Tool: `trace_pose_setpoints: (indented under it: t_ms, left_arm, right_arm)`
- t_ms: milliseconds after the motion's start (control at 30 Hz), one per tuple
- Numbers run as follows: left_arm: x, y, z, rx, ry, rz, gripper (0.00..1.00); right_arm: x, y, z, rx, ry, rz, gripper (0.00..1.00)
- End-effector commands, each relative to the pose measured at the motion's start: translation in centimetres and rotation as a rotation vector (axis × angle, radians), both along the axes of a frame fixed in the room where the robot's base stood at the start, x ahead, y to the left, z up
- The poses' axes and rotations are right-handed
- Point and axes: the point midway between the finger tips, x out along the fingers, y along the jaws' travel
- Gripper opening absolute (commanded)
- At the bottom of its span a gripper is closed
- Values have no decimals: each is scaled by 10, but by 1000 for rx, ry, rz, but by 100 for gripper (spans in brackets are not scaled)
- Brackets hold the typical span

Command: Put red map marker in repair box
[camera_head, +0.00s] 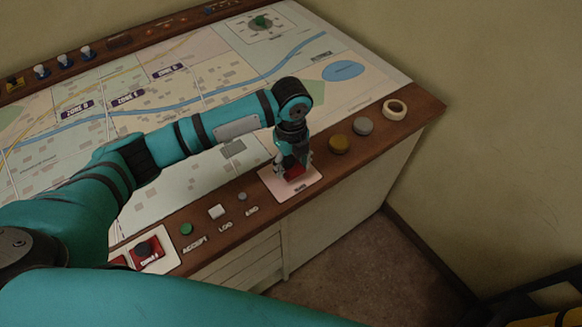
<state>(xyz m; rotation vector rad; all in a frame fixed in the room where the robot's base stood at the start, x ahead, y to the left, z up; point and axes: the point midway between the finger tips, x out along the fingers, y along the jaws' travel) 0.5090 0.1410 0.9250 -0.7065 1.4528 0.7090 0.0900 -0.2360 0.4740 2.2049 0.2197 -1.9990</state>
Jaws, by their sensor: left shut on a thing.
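The red map marker (293,173) is a small red piece at the front edge of the console, partly hidden by my fingers. My left gripper (292,165) points down and is shut on it. The marker is over a pale pink square pad (275,184) with a small dark label that I cannot read. I cannot tell whether the marker touches the pad or whether this pad is the repair box. My right gripper is not in view.
The console (405,130) has a map board (370,95) behind my left arm. Buttons, including a green one (187,229), line the front edge. Floor (350,260) is clear.

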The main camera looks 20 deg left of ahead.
Motion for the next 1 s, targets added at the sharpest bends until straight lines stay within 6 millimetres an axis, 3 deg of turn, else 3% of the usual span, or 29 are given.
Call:
trace_pose_setpoints:
  t_ms: [33,300,667,700,867,1000]
  left_arm:
    - [7,2,1,1,-1,3,20]
    - [5,2,-34,1,-1,1,20]
    - [5,1,-39,-1,-1,1,20]
    - [5,1,-38,0,-1,1,58]
    - [5,1,-38,0,-1,1,77]
    - [5,1,-38,0,-1,1,77]
  right_arm:
    - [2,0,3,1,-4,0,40]
    - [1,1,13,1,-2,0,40]
    - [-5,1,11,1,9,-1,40]
    - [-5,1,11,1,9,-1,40]
    - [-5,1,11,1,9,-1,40]
    - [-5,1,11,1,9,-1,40]
